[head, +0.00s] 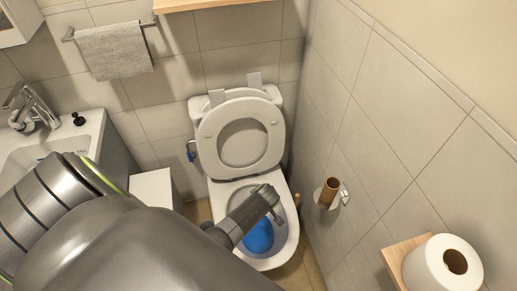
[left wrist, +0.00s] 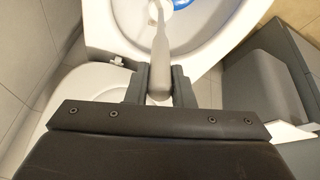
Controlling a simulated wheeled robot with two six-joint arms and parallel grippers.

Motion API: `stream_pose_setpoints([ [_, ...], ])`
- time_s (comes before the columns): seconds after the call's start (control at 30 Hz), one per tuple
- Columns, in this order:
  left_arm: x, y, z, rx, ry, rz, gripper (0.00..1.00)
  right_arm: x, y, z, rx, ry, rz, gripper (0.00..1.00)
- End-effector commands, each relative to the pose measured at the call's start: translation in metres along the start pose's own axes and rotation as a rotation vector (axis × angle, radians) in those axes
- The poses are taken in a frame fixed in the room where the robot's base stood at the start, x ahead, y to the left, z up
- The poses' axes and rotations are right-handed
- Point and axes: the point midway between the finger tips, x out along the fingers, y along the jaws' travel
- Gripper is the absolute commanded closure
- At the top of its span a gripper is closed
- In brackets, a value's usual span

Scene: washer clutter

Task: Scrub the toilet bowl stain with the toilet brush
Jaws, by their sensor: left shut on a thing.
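The white toilet (head: 289,244) stands against the tiled wall with its lid (head: 242,115) and seat raised. A blue area (head: 257,236) shows in the bowl. My left gripper (head: 271,192) is over the bowl. In the left wrist view its fingers (left wrist: 158,88) are shut on a pale grey handle (left wrist: 159,48), which I take for the toilet brush. The handle reaches toward the bowl (left wrist: 232,28). The brush's head end is mostly cut off at the top of that view, and the stain cannot be made out. My right gripper is not in view.
A sink (head: 60,140) with a tap stands on the left, with a white box-like surface (head: 154,187) beside the toilet. On the right wall are an empty cardboard roll (head: 330,192) on a holder and a paper roll (head: 425,268) on a wooden shelf (head: 399,249). A towel (head: 115,50) hangs behind.

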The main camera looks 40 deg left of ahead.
Motion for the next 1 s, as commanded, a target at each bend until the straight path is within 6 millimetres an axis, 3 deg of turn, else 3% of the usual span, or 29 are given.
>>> stream_pose_setpoints([
  [0.03,-0.013,0.002,-0.006,0.0,0.001,0.001,1.0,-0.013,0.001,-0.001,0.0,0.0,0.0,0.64],
  [1.0,-0.119,0.017,-0.051,0.0,0.0,0.0,1.0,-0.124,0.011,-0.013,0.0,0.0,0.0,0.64],
])
